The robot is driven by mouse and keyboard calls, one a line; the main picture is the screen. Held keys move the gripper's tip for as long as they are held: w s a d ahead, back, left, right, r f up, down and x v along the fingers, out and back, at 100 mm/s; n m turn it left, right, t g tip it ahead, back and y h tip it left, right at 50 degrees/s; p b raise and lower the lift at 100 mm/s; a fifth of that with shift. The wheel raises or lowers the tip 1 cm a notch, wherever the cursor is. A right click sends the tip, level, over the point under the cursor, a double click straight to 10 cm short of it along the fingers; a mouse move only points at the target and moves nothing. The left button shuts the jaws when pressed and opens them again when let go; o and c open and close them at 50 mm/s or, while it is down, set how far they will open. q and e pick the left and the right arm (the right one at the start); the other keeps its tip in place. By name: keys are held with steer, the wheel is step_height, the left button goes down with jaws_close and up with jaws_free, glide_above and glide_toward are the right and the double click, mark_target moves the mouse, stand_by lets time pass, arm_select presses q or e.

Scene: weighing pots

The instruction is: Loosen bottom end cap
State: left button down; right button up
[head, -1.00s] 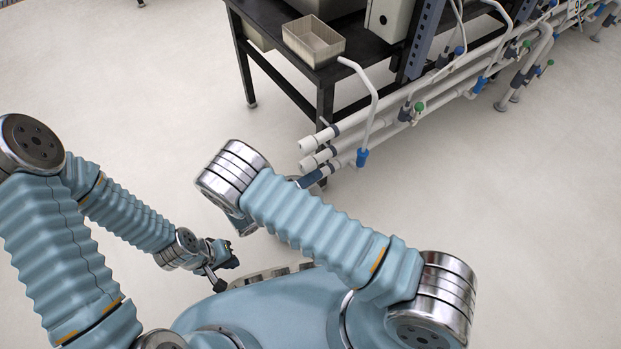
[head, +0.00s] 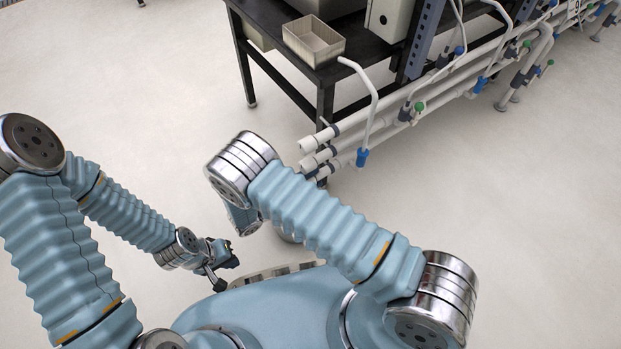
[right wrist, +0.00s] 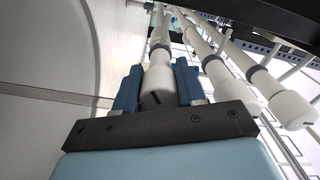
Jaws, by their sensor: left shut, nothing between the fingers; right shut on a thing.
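In the right wrist view, my right gripper (right wrist: 157,84) is shut on a white end cap (right wrist: 158,92), its blue fingers on both sides of it. The cap sits on the end of the leftmost pipe and bears a short dark mark. It looks like the bottom end cap; in the head view my right arm hides most of this grip. Two other white caps, one nearer (right wrist: 222,105) and one at the far right (right wrist: 292,110), stand free beside the gripper. My left gripper (head: 225,271) is low at the left in the head view, shut and empty.
White pipes (head: 440,88) with green and blue valve handles run along the dark table (head: 285,68). A beige tray (head: 313,42) stands on the table. A thin bent tube (head: 371,95) rises near the pipe ends. The pale floor (head: 480,220) is clear.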

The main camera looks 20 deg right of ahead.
steer(key=shift+a+f, duration=0.1)
steer(key=shift+a, duration=0.05)
stand_by(0.4)
steer(key=o, duration=1)
steer(key=shift+o, duration=0.2)
